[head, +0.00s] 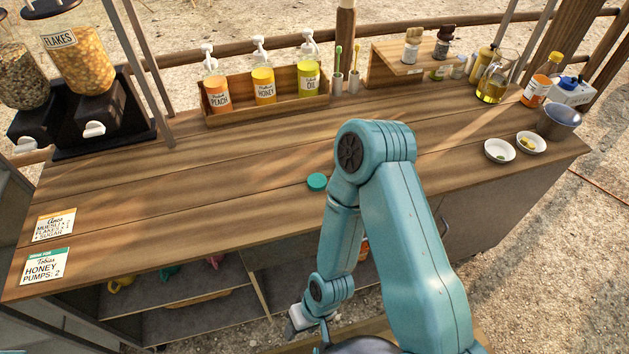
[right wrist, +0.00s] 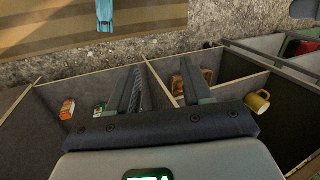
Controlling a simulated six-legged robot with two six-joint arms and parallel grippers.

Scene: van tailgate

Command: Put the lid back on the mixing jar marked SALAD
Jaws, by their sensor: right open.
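A small round teal lid (head: 317,182) lies flat on the wooden counter in the head view, just left of my right arm's elbow. No jar marked SALAD can be made out in either view. My right gripper (head: 296,320) is low in front of the counter, by the open shelves and well below the lid. In the right wrist view the two fingers of my right gripper (right wrist: 162,78) are apart, with nothing seen between them, over the shelf compartments. My left gripper is not in view.
On the counter (head: 190,215) stand a pump-bottle rack (head: 270,106), flakes dispensers (head: 78,60), two small bowls (head: 499,150) and a grey pot (head: 559,118). Its middle is clear.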

